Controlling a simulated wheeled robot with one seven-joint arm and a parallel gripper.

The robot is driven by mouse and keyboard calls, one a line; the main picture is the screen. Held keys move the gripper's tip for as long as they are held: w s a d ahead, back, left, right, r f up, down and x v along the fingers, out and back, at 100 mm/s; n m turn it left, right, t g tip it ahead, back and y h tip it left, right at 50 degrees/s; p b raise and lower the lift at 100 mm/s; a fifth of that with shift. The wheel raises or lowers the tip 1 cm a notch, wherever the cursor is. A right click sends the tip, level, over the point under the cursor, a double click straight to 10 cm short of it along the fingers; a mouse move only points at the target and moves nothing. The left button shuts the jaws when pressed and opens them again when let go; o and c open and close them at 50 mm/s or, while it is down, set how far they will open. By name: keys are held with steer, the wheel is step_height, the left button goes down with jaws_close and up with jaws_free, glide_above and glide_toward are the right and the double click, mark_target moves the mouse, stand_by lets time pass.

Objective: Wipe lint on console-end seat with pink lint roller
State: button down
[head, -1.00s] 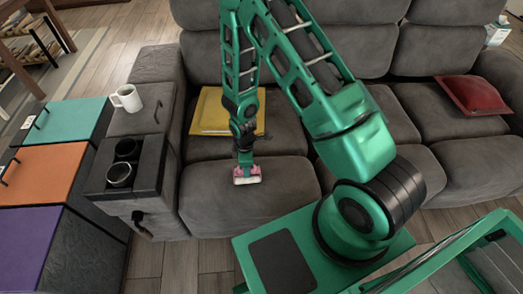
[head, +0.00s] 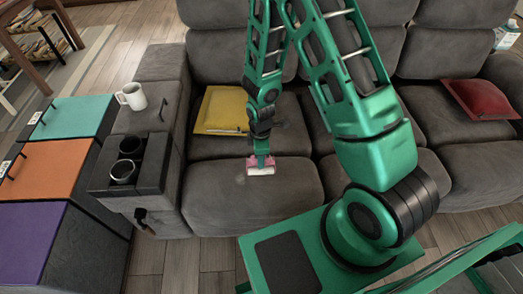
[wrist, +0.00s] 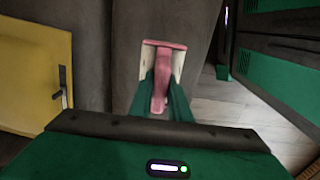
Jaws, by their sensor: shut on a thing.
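My gripper (head: 261,162) is shut on the pink lint roller (head: 261,170). The roller's white head touches, or is very close to, the front part of the console-end seat (head: 215,190). A faint pale patch of lint (head: 240,180) shows on the seat just left of the roller. In the wrist view the pink roller (wrist: 160,90) sits between the two green fingers, with pale parts at its sides. The seat under the roller is partly hidden by my arm.
A red cushion (head: 478,98) lies at right.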

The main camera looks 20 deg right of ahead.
steer(key=shift+r, duration=1.3)
